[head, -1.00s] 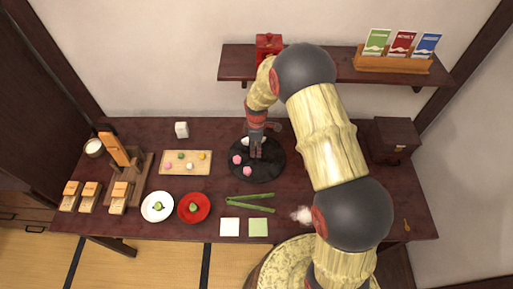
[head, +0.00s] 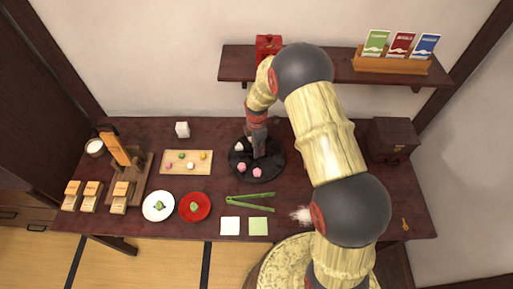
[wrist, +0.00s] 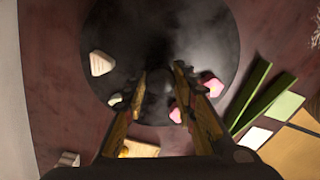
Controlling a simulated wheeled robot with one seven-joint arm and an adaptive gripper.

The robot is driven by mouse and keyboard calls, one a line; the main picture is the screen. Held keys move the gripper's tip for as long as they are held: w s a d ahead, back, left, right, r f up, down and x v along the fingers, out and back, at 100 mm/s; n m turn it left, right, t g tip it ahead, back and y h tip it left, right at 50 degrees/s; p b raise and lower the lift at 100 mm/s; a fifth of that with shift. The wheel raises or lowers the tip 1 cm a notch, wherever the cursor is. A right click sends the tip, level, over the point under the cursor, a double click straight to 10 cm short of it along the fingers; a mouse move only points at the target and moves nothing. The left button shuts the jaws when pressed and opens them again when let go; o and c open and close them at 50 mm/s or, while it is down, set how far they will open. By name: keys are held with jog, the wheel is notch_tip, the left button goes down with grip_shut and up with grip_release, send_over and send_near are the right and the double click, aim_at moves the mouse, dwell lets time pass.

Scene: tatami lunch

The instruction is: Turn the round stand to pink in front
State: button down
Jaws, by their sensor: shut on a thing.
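The round stand (head: 270,173) is a dark disc on the table. Two pink sweets (head: 257,172) sit on its front edge, one front centre and one a little left. A whitish sweet (head: 239,147) lies at its left back. My gripper (head: 258,152) reaches down over the stand's middle. In the wrist view, my gripper (wrist: 159,72) is shut on a grey knob (wrist: 159,83) at the disc's centre. My arm hides part of the stand's back.
Green tongs (head: 250,203) lie just in front of the stand. A wooden tray (head: 205,170) of small sweets is at left. A white plate (head: 158,206) and a red plate (head: 194,207) stand front left.

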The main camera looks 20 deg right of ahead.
jog(key=shift+n, duration=2.1)
jog(key=c, duration=1.4)
grip_release()
jog(key=shift+p, duration=0.3)
notch_tip(320, 180, up, 12)
